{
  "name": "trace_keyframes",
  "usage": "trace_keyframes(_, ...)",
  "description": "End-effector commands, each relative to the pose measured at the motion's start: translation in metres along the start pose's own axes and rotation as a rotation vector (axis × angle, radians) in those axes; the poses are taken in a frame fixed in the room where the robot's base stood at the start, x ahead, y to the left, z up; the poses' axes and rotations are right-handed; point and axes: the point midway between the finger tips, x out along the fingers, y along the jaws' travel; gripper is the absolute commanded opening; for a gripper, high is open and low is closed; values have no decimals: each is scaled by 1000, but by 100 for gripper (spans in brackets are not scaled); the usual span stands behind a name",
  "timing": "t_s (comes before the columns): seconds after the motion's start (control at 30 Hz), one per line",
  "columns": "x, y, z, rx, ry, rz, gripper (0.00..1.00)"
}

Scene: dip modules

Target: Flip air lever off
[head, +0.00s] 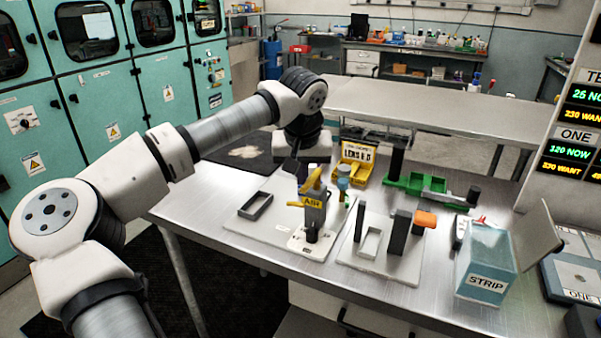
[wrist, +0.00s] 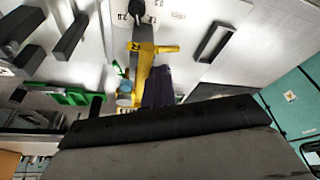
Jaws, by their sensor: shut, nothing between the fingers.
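The yellow air lever (head: 315,182) sits on top of a grey post with a yellow "AIR" label (head: 312,203), on a white base plate. In the wrist view the yellow lever (wrist: 145,66) lies near the middle, with a crosswise yellow part at its upper end. My gripper (head: 301,176) is shut and empty, pointing down just behind and left of the lever. Its dark fingers are partly hidden by the lever in the head view, so I cannot tell whether they touch it.
A dark rectangular frame (head: 256,205) lies left of the post. A teal-topped bottle (head: 343,176) stands close on the right. A yellow bin (head: 356,165), green tray (head: 421,185), dark upright blocks (head: 400,232) and a "STRIP" tank (head: 486,266) stand farther right. The table's front left is clear.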

Motion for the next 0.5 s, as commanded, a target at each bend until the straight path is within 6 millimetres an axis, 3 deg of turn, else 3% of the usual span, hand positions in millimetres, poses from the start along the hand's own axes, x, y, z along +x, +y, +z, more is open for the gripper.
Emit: trace_keyframes(0.5,1,6,6,10,-11,5,0)
